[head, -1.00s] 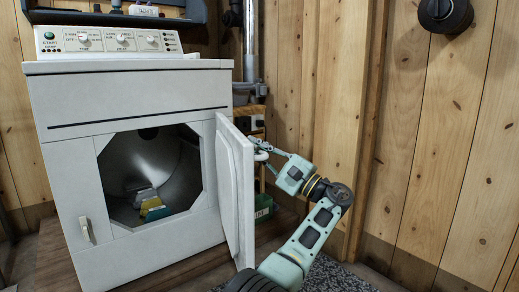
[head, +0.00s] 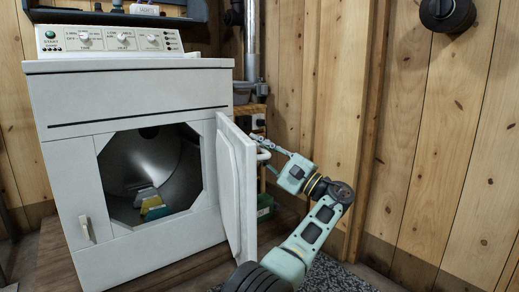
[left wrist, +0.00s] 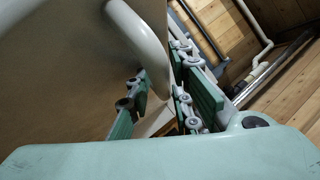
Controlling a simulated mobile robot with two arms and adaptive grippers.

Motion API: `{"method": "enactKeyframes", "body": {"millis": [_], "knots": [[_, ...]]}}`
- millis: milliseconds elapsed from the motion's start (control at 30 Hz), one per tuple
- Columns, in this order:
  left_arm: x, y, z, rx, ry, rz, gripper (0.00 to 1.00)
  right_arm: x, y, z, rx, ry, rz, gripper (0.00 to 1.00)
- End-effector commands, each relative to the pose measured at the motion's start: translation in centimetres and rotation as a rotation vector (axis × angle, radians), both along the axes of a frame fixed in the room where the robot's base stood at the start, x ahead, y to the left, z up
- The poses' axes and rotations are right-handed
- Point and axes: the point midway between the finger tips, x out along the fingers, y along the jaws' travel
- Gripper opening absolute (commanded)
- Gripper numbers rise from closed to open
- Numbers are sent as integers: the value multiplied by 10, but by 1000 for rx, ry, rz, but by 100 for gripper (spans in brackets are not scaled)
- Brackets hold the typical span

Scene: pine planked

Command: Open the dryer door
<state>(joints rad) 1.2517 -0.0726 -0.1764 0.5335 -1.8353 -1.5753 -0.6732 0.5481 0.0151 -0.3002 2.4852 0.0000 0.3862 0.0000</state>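The white dryer (head: 130,90) stands at the left of the head view. Its door (head: 236,185) is swung wide open to the right, and the drum shows through the opening. The white door handle (head: 265,154) is on the door's far side; it also shows large in the left wrist view (left wrist: 142,40). My left gripper (head: 258,146) is at this handle. In the left wrist view its green fingers (left wrist: 157,95) lie on either side of the handle and look apart, with a dark gap on the right. Any contact is hard to see. My right gripper is not in view.
Several coloured items (head: 150,203) lie in the drum (head: 150,165). A green box (head: 265,207) stands on the floor behind the door. A wooden wall (head: 420,150) closes off the right, and pipes (head: 251,45) run up behind the dryer. A shelf (head: 110,15) hangs above.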

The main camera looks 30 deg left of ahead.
Motion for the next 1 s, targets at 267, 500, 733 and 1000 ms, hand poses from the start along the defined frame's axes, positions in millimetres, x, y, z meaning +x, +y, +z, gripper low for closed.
{"method": "enactKeyframes", "body": {"millis": [267, 500, 733, 1000], "knots": [[-1, -26, -10, 2, 1, -4, 20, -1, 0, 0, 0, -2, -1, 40], [-3, -58, -25, 0, 3, 0, 20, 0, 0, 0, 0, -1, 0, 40], [-5, -67, -30, 0, 0, 2, 20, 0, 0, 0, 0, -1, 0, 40], [-4, -68, -30, 0, 0, 2, 20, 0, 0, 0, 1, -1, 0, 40]]}}
